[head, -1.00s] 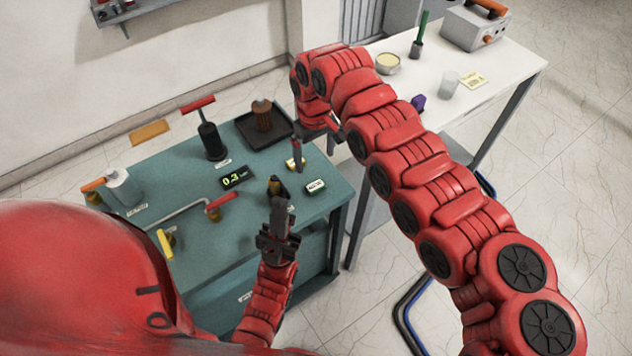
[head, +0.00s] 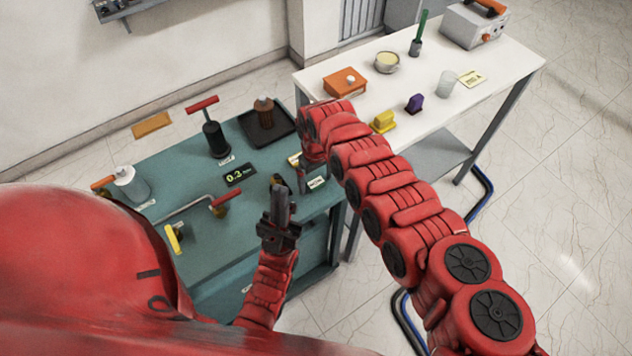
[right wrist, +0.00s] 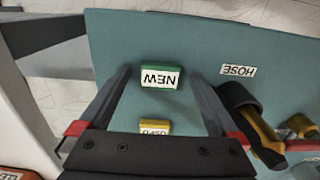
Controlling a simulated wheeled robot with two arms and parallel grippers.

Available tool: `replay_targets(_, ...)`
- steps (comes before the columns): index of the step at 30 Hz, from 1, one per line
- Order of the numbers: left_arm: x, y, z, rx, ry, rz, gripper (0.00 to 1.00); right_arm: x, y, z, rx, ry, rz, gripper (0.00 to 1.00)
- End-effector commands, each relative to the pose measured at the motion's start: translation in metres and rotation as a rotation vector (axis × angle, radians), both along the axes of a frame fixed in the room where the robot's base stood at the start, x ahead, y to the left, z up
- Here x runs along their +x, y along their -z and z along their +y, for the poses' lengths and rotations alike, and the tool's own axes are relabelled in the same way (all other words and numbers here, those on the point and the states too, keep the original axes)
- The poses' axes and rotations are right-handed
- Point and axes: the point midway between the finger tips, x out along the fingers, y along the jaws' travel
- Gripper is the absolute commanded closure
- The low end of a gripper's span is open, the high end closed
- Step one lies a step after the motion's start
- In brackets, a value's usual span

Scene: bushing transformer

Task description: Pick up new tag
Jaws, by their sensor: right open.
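The new tag is a small green block with a white face reading NEW. It lies on the teal table in the right wrist view (right wrist: 160,76), and part of it shows in the head view (head: 316,183). My right gripper (right wrist: 162,74) is open and points down at the table, with the tag framed between its fingers and nothing held. In the head view my right gripper (head: 303,180) is beside the tag and partly covers it. My left gripper (head: 281,205) is at the table's front edge by a brass fitting (head: 277,181); its jaw state is unclear.
A yellow tag (right wrist: 155,127) lies close to the new tag. A black and brass part (right wrist: 250,120) sits near the HOSE label (right wrist: 238,70). A dark tray (head: 285,128) stands behind. A white table (head: 440,105) with an orange box (head: 345,83) is to the right.

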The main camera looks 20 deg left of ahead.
Motion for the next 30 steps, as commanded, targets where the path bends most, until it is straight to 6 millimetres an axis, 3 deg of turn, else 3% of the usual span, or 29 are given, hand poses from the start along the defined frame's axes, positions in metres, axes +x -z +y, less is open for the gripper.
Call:
replay_targets(4,-0.0001,0.0000,0.0000,0.000,0.000,0.000,1.00,0.0006,-0.0006,-0.0001,0.000,0.000,-0.001,0.03)
replay_targets(19,0.0000,0.0001,0.0000,0.000,0.000,0.000,1.00,0.0008,-0.0011,-0.0001,0.000,0.001,-0.001,0.91)
replay_targets(30,-0.0001,0.0010,0.0000,0.000,0.000,0.000,1.00,0.0021,-0.0052,-0.0007,0.002,0.003,-0.001,0.91)
